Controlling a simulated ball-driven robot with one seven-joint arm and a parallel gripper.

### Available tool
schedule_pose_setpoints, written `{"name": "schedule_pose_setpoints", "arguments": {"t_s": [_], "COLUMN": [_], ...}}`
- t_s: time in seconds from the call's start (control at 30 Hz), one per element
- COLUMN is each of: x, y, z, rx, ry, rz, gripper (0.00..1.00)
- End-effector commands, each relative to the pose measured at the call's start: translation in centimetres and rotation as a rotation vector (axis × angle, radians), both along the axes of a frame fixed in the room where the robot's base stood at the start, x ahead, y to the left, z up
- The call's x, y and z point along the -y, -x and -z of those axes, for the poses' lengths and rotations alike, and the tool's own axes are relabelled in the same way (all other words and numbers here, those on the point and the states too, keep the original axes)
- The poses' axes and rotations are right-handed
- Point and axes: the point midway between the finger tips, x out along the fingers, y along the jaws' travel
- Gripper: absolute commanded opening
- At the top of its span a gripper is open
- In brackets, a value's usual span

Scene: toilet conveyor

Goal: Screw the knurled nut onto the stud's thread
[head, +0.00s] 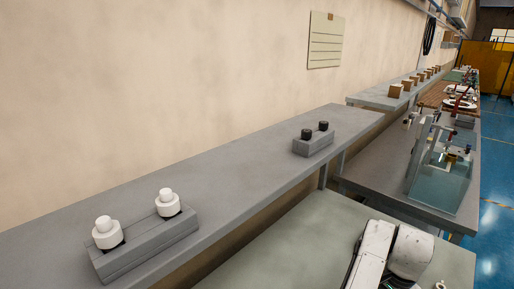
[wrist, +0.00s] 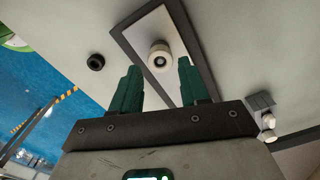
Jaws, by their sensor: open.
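In the wrist view my gripper (wrist: 158,64) is open, its two green fingers apart with nothing held between them. Beyond the fingertips, a round white post with a dark centre (wrist: 160,56), which looks like the stud, stands on a pale, dark-edged plate (wrist: 148,30). It appears in line with the gap; I cannot tell how far away it is. A black ring (wrist: 96,62), which looks like the knurled nut, lies on the pale table to the left of the plate, apart from the left finger. My fingers do not show in the head view.
In the head view a grey shelf (head: 250,153) along the wall carries a block with two white capped pieces (head: 107,233) and a block with two black knobs (head: 323,126). A pale green table (head: 300,235) lies below it. A glass-sided fixture (head: 440,180) stands at right.

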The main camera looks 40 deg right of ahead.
Motion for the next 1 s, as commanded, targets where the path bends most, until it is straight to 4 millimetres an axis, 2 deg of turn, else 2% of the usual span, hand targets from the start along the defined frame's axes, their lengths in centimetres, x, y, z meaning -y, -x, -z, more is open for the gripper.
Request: {"name": "schedule_pose_setpoints", "arguments": {"t_s": [0.37, 1.0], "x": [0.0, 0.0], "y": [0.0, 0.0], "z": [0.2, 2.9], "rx": [0.001, 0.000], "ry": [0.000, 0.000], "rz": [-0.021, -0.021], "gripper": [0.45, 0.45]}}
